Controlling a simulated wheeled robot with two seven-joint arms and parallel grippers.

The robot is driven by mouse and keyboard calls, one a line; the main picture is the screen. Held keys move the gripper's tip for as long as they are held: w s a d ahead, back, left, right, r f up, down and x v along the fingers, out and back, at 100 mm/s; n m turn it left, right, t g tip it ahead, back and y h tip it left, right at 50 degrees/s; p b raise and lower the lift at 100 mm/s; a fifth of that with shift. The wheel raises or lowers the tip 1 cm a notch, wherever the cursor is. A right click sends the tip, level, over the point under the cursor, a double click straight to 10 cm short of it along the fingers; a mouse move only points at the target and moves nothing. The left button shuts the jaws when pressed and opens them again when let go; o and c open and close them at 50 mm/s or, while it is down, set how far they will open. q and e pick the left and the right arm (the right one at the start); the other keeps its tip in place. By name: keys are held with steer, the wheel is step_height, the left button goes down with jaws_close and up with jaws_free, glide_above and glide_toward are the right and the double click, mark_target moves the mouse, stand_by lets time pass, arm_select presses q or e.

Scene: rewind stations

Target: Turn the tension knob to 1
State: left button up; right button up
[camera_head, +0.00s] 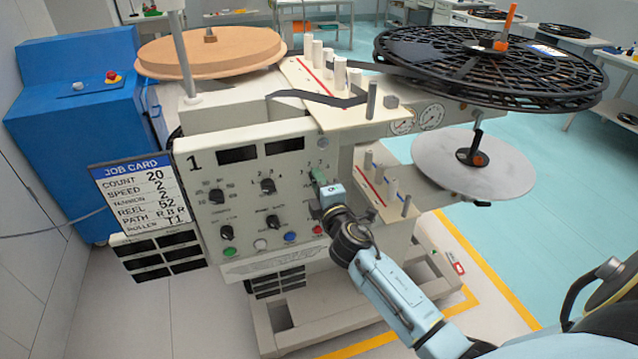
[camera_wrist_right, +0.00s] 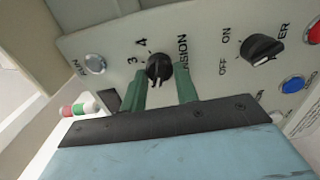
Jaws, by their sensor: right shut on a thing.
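The tension knob (camera_wrist_right: 158,68) is a small black dial on the pale panel, with part of the word TENSION beside it and the numbers 3 and 4 readable. Its other numbers are hidden, and I cannot tell which one it points to. My right gripper (camera_wrist_right: 163,88) has its green fingers shut on the knob, one on each side. In the head view my right gripper (camera_head: 320,178) is at the upper right of the machine's control panel (camera_head: 245,205) and covers the knob. My left gripper is not in view.
The black power knob (camera_wrist_right: 262,48) is close by, with blue (camera_wrist_right: 292,83) and red buttons beyond it. A job card (camera_head: 137,196) hangs left of the panel, reading TENSION 2. A black reel (camera_head: 425,48) and a grey disc (camera_head: 440,165) overhang to the right.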

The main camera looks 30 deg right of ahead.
steer(key=o, duration=1)
steer(key=v, duration=1.3)
steer(key=shift+s, duration=0.25)
